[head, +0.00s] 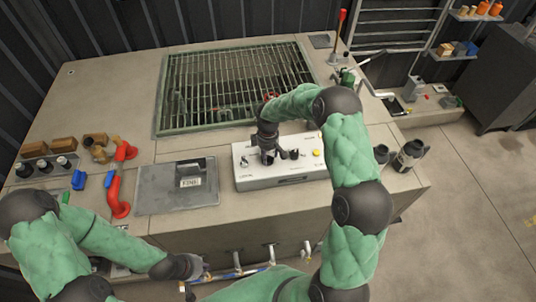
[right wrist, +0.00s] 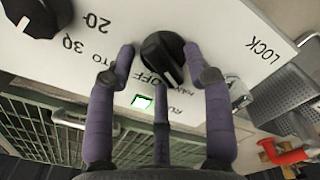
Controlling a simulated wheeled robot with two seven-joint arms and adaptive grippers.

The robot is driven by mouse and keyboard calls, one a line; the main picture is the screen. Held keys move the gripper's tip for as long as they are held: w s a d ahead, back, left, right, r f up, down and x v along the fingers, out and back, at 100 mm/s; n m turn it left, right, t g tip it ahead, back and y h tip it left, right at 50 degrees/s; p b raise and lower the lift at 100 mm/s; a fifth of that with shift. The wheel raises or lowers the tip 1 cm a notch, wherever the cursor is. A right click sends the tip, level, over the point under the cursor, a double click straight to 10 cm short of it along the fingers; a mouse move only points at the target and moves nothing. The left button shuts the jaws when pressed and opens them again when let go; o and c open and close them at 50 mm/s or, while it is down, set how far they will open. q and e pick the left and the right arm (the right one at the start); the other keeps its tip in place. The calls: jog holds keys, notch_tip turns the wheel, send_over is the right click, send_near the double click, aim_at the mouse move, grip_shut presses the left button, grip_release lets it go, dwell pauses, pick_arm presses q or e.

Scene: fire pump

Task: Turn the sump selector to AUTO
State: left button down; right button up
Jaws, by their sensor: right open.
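The white control panel (head: 262,181) sits on the concrete top in the head view. My right gripper (head: 268,156) points down at its knobs. In the right wrist view a black selector knob (right wrist: 160,54) with a pale pointer line stands between the spread fingers of my right gripper (right wrist: 160,72). The fingers are open around the knob; contact cannot be told. The word OFF reads beside the knob, and letters ending in TO show at the left finger, partly hidden. My left gripper (head: 190,267) is low at the front edge; its fingers are unclear.
A second black knob (right wrist: 32,16) by the numbers 20 and 30 and a lit green indicator (right wrist: 143,101) are close by. A yellow button (head: 317,153) is on the panel's right. A grey hatch (head: 160,190), red pipe (head: 115,190) and green grating (head: 225,80) surround it.

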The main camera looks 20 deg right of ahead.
grip_shut()
